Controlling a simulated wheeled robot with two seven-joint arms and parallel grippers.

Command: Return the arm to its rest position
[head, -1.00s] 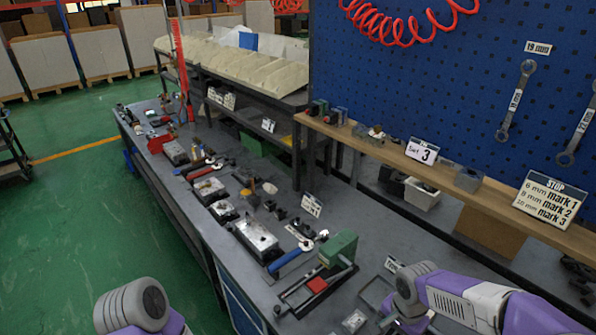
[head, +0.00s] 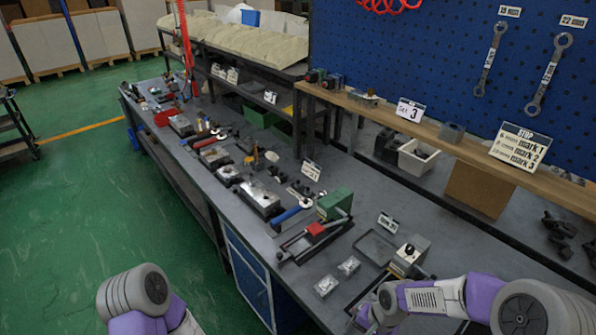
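My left arm (head: 145,300) shows at the bottom left, over the green floor and clear of the bench. Its gripper is out of the picture. My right arm (head: 450,298) comes in from the lower right and crosses the near right part of the grey bench (head: 300,262). Its visible end is by the bottom edge, near a small grey block (head: 409,256); its fingers cannot be made out. I see nothing held in either arm.
A green block fixture with a red part (head: 318,229), blue-handled tools (head: 291,213) and several metal blocks (head: 258,198) line the bench. A wooden shelf (head: 455,145) with signs runs behind, below a blue pegboard (head: 420,60). Open green floor (head: 70,220) lies left.

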